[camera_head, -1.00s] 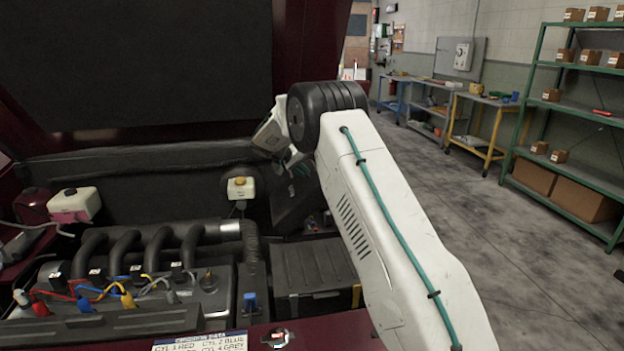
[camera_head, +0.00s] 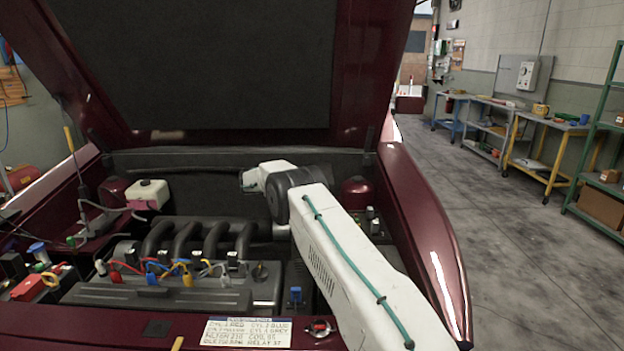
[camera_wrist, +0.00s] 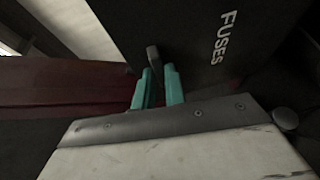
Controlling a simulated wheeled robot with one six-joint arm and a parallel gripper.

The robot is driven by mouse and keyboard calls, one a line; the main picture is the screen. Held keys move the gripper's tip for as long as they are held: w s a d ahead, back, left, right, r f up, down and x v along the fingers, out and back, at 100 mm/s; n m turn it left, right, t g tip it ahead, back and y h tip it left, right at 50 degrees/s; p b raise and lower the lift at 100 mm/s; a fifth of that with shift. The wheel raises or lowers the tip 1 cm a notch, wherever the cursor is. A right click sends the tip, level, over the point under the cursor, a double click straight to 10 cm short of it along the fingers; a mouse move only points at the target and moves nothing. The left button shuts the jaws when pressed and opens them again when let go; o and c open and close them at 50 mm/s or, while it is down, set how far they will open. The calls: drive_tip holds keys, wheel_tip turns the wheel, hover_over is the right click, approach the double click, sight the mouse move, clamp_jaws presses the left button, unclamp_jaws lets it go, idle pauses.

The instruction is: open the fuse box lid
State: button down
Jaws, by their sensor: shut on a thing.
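The fuse box lid (camera_wrist: 205,35) is a dark panel with white FUSES lettering, and it fills the upper middle and right of the wrist view. A small dark tab (camera_wrist: 153,56) stands out at its edge. My gripper (camera_wrist: 158,80) has two teal fingers, shut on this tab. In the head view my white arm reaches into the right side of the engine bay and hides the gripper and most of the fuse box. How far the lid is tilted cannot be told.
The raised dark red hood (camera_head: 215,65) hangs over the bay. The engine (camera_head: 175,285) with coloured leads is left of my arm. The right fender (camera_head: 425,235) runs close beside the arm. Open floor (camera_head: 510,240) lies to the right, before workbenches and a green shelf.

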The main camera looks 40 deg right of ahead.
drive_tip(key=shift+w+a+f, duration=0.25)
drive_tip(key=shift+a+f, duration=0.2)
drive_tip(key=shift+f, duration=0.15)
drive_tip(key=shift+w+a+f, duration=0.25)
drive_tip(key=shift+a+f, duration=0.2)
drive_tip(key=shift+f, duration=0.1)
drive_tip(key=c, duration=1.5)
unclamp_jaws()
drive_tip(key=shift+d, duration=0.15)
drive_tip(key=shift+r, duration=0.1)
drive_tip(key=shift+w+r, duration=0.1)
drive_tip(key=shift+r, duration=0.05)
drive_tip(key=v, duration=0.8)
